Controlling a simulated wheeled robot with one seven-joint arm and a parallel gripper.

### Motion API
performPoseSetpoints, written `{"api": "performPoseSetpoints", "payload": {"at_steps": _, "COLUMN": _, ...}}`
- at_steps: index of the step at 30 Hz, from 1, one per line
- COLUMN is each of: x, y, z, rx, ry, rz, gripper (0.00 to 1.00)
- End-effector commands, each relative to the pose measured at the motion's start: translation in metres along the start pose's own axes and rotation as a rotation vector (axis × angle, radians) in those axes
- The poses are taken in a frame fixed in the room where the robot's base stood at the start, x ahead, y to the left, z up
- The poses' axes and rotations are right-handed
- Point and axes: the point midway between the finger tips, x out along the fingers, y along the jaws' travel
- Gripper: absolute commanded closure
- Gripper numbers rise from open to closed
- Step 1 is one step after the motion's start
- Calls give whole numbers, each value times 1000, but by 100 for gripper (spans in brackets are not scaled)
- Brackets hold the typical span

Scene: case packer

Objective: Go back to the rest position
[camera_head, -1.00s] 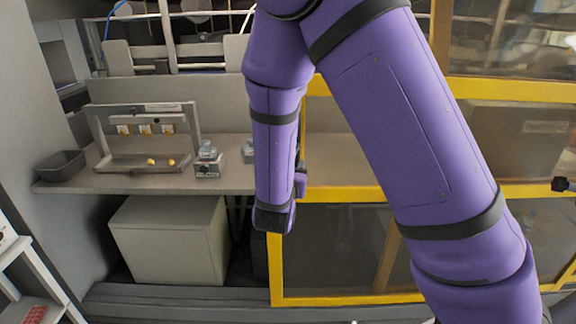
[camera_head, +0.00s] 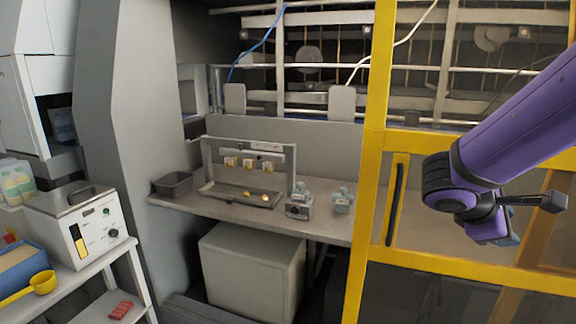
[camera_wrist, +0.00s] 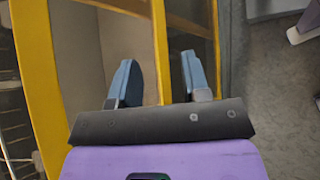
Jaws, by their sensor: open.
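My gripper (camera_head: 530,222) is at the right of the head view, at the end of my purple arm, in front of the yellow-framed panel. In the wrist view my gripper (camera_wrist: 158,82) shows two blue-grey fingers standing apart with nothing between them. The yellow frame (camera_wrist: 160,50) and the floor lie beyond the fingers. No object is held.
A yellow-framed door (camera_head: 378,120) with a dark handle stands left of my gripper. A grey shelf (camera_head: 330,228) carries a dark bin (camera_head: 172,184), a tray rack (camera_head: 215,188) and small devices (camera_head: 299,206). A white cart (camera_head: 95,275) stands at left.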

Motion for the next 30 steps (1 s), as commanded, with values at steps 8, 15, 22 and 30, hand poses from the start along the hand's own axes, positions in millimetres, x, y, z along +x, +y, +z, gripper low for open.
{"api": "performPoseSetpoints", "payload": {"at_steps": 8, "x": -28, "y": -40, "z": 46, "rx": 415, "ry": 200, "rz": -311, "gripper": 57}}
{"api": "performPoseSetpoints", "payload": {"at_steps": 15, "x": -68, "y": -64, "z": 67, "rx": 760, "ry": 412, "rz": -534, "gripper": 57}}
{"api": "performPoseSetpoints", "payload": {"at_steps": 22, "x": -110, "y": -75, "z": 80, "rx": 1028, "ry": 608, "rz": -689, "gripper": 57}}
{"api": "performPoseSetpoints", "payload": {"at_steps": 30, "x": -129, "y": -77, "z": 86, "rx": 1137, "ry": 699, "rz": -752, "gripper": 57}}
